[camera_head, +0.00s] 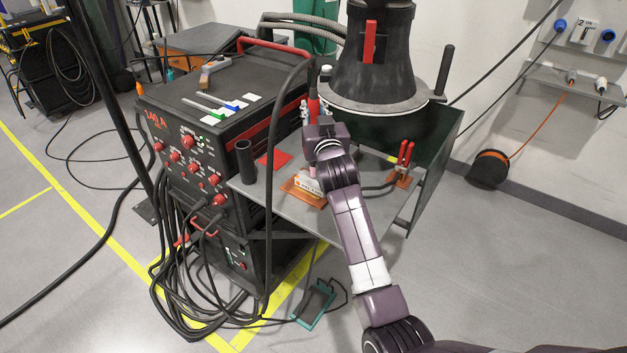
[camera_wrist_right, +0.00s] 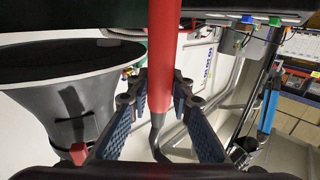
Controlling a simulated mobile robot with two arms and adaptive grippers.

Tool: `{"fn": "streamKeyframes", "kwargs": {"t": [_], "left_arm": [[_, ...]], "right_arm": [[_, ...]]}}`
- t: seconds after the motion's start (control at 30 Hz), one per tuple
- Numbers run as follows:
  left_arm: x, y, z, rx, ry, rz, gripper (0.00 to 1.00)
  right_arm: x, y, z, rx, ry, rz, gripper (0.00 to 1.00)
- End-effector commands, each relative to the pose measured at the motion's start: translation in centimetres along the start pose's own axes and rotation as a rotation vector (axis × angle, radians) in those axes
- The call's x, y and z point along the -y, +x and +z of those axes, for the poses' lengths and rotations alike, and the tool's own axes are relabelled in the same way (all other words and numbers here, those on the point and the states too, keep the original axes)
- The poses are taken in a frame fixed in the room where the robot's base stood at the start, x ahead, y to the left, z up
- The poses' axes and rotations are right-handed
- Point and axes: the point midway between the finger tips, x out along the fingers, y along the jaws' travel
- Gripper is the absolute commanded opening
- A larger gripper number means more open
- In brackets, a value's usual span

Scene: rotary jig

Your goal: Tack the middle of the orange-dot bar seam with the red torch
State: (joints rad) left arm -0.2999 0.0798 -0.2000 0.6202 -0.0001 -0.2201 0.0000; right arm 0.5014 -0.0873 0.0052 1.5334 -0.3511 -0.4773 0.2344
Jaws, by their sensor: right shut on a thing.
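The red torch (camera_head: 314,106) stands upright over the back of the grey cart shelf, beside the black machine. My right gripper (camera_head: 307,113) is at it, partly hidden by my own wrist. In the right wrist view my right gripper (camera_wrist_right: 154,97) has its blue-grey fingers closed on the red torch handle (camera_wrist_right: 161,45). A dark cable runs below the handle there. My left gripper is out of view.
The black welding machine (camera_head: 215,130) stands left of the shelf (camera_head: 255,192). A black extraction hood (camera_head: 375,65) hangs close above. Loose cables (camera_head: 190,300) lie on the floor.

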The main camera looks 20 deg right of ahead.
Motion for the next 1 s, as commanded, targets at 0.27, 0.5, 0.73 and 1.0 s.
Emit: {"fn": "streamKeyframes", "kwargs": {"t": [0.27,0.5,0.73,1.0], "left_arm": [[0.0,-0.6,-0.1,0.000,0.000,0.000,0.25],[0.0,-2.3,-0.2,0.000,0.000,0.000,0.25],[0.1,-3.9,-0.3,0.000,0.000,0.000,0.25],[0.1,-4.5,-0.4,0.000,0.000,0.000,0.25]], "right_arm": [[0.0,0.0,-0.9,-0.006,0.000,0.000,0.00],[0.0,0.0,-2.9,-0.007,0.001,0.000,0.00],[0.0,0.0,-4.7,-0.007,0.001,0.000,0.00],[0.0,0.0,-5.3,-0.006,0.000,0.000,0.00]]}}
